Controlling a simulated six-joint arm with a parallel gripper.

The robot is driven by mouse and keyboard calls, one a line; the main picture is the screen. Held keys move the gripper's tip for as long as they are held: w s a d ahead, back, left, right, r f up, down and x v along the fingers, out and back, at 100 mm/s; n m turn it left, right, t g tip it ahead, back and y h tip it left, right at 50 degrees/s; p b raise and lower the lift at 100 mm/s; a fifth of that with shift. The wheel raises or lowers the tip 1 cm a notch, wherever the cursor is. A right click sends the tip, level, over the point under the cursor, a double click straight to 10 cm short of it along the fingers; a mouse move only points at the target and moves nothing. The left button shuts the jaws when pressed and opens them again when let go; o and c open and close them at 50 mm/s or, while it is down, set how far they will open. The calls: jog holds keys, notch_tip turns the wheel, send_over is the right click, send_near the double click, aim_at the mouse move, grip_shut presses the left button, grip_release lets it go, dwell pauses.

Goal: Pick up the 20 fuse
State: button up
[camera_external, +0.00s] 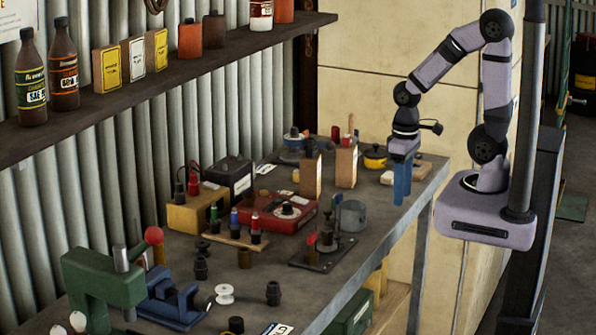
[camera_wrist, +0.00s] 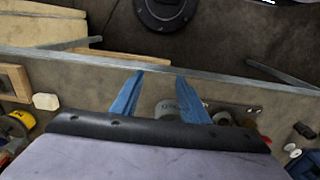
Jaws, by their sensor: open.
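No marking that reads 20 is legible in either view, so I cannot tell which piece is the 20 fuse. Small upright coloured pieces, one green (camera_external: 214,216), one blue (camera_external: 234,219) and one red (camera_external: 256,226), stand on a thin wooden board (camera_external: 232,238) on the workbench. They may be fuses. My gripper (camera_external: 401,198) has blue fingers pointing down near the bench's right edge, well right of that board. In the wrist view my gripper (camera_wrist: 160,76) is open and empty, with its fingers apart near the bench edge.
The crowded workbench (camera_external: 352,268) holds a red case (camera_external: 283,222), a grey round tin (camera_external: 352,216), wooden blocks (camera_external: 346,168) and a green press (camera_external: 98,283). A shelf with bottles (camera_external: 62,80) overhangs the back left. The strip along the bench's right edge is fairly clear.

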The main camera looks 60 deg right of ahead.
jog(key=w+d+r+t, duration=0.1)
jog(key=w+d+r, duration=0.1)
jog(key=w+d, duration=0.4)
jog(key=w+d+r+t+h+b, duration=0.1)
jog(key=w+d+r+t, duration=0.1)
jog(key=w+d, duration=0.4)
jog(key=w+d+r+t+h, duration=0.1)
jog(key=w+d, duration=0.5)
jog(key=w, duration=0.7)
jog(key=shift+w+d+r+n+t, duration=0.15)
jog(key=shift+r+n+t, duration=0.1)
jog(key=shift+r, duration=0.35)
jog(key=shift+w+r+n+t, duration=0.15)
jog(key=shift+r+t, duration=0.1)
jog(key=shift+r, duration=0.35)
jog(key=y+b, duration=0.2)
send_near(297, 176)
jog(key=d+r, duration=0.1)
jog(key=d, duration=0.1)
jog(key=shift+g, duration=0.3)
jog(key=shift+a+p+x, duration=0.2)
jog(key=shift+p+x, duration=0.95)
jog(key=shift+x, duration=0.9)
jog(key=shift+a+p+x, duration=0.15)
jog(key=shift+p+x, duration=0.95)
jog(key=shift+x, duration=0.9)
jog(key=shift+w, duration=0.2)
grip_shut()
